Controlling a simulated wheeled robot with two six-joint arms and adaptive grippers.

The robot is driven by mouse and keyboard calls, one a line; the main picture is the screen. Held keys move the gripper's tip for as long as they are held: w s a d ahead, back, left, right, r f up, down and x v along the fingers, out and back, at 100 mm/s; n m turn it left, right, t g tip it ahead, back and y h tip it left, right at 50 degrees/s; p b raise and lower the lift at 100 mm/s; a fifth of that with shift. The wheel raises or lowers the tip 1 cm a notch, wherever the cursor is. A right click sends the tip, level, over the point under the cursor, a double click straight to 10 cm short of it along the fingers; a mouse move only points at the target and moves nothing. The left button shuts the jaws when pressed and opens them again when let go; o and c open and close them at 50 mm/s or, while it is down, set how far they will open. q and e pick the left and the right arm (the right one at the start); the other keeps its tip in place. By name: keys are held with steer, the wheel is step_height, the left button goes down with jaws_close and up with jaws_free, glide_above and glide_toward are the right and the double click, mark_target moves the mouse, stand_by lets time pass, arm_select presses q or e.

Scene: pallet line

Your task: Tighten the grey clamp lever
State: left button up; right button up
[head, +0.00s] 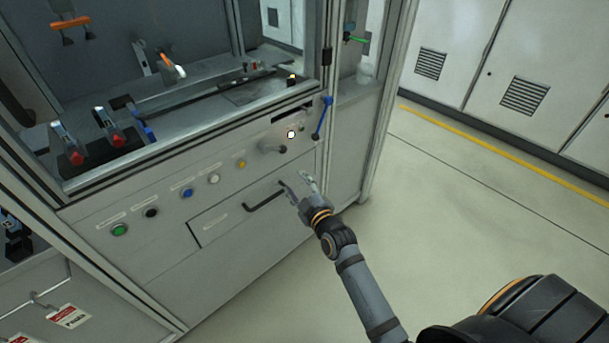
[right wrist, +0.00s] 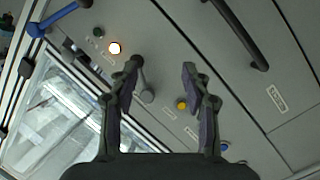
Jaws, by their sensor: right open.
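The grey clamp lever (head: 270,147) sits on the sloped front panel of the machine, below and left of a lit white button (head: 291,134). It is short, with a rounded end. My right gripper (head: 295,180) is open and empty in front of the panel, below the lever in the head view. In the right wrist view the lever (right wrist: 146,90) shows beyond the open fingers (right wrist: 160,72), close to the left finger, which overlaps its edge. I cannot tell whether they touch. My left gripper is not in view.
A blue handle (head: 322,117) is right of the lever. A drawer with a black bar handle (head: 263,199) lies below, close to my right gripper. Several coloured buttons, among them a yellow one (head: 242,164), line the panel to the left. The floor at right is clear.

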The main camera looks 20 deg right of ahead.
steer(key=t, duration=0.1)
glide_toward(284, 152)
steer(key=w, duration=0.9)
steer(key=shift+w+a+f, duration=0.1)
steer(key=shift+w+a, duration=0.1)
steer(key=shift+w, duration=0.1)
jaws_close()
